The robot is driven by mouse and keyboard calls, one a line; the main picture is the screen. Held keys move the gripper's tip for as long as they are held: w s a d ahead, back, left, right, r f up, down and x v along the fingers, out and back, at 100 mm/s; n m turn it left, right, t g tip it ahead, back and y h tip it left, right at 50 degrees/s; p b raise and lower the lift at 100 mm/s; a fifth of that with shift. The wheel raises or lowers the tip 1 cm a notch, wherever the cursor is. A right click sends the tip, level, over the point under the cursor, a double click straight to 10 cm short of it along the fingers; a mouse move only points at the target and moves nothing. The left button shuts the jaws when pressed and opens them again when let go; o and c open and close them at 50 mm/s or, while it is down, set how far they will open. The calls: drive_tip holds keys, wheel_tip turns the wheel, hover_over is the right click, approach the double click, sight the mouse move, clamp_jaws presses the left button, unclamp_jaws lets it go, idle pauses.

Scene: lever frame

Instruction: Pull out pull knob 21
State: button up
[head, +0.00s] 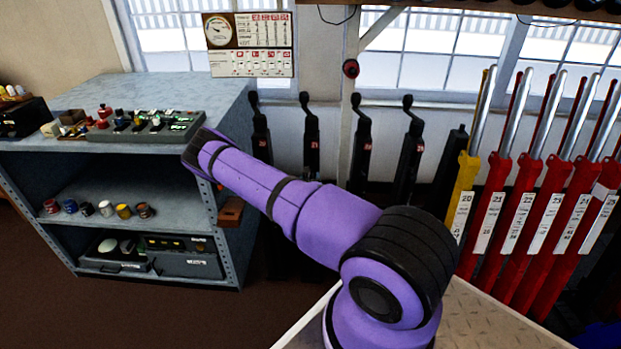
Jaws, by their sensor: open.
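Four black upright knob handles stand in a row against the wall below the window. The second from the left, a black pull knob (310,135), carries a small red label that seems to read 21. Its top is upright and its lower part is hidden behind my purple arm. My gripper (196,150) is the dark end of the arm, at the right front edge of the grey workbench. It is left of the knob and apart from it. It is open, and its fingers are hard to make out.
The grey workbench (105,92) at left holds a control box (150,128) and small items. Tall levers stand at right: one yellow lever (463,185), and several red ones, including a red lever (492,205) labelled 21. A red round button (351,68) is on the post.

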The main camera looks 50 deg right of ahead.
drive_tip(key=v, duration=0.9)
drive_tip(key=shift+s, duration=0.1)
